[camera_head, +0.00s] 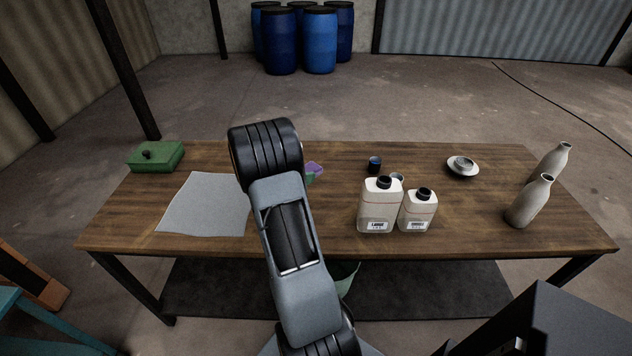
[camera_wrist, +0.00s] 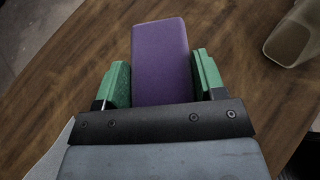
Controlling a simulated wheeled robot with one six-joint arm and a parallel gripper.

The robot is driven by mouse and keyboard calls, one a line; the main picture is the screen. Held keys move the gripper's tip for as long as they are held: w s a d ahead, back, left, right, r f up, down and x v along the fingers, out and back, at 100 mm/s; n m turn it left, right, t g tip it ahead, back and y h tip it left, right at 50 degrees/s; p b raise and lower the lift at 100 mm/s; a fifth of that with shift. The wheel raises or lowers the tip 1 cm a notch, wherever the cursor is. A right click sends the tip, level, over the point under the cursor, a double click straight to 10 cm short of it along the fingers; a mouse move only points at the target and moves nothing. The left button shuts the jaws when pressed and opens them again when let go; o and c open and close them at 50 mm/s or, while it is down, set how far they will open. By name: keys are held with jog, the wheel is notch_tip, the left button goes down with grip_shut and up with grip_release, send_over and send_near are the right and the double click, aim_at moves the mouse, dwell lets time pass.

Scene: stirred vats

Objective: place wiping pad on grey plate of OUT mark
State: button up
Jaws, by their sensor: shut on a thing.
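A purple wiping pad (camera_wrist: 161,50) sits between the two green fingers of my gripper (camera_wrist: 162,72) in the wrist view, and the gripper is shut on it. In the head view a small part of the pad (camera_head: 315,168) shows just right of my arm, above the table's middle; most of my gripper is hidden behind the arm. A flat grey sheet-like plate (camera_head: 203,204) lies on the table left of my arm; its right edge is partly hidden. No OUT mark is legible. The gap between pad and table cannot be told.
The wooden table (camera_head: 330,225) holds two labelled jugs (camera_head: 379,208) (camera_head: 418,212), a dark blue cup (camera_head: 375,164), a saucer with a bowl (camera_head: 463,167), two grey bottles (camera_head: 531,202) (camera_head: 553,163) at the right, and a green box (camera_head: 156,157) at the far left.

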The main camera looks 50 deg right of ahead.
send_over(310, 187)
notch_tip(310, 187, down, 7)
jog(key=shift+d+f+p, duration=0.15)
jog(key=shift+f+p, duration=0.25)
jog(key=shift+f, duration=1.25)
jog(key=shift+f, duration=0.2)
jog(key=o, duration=0.9)
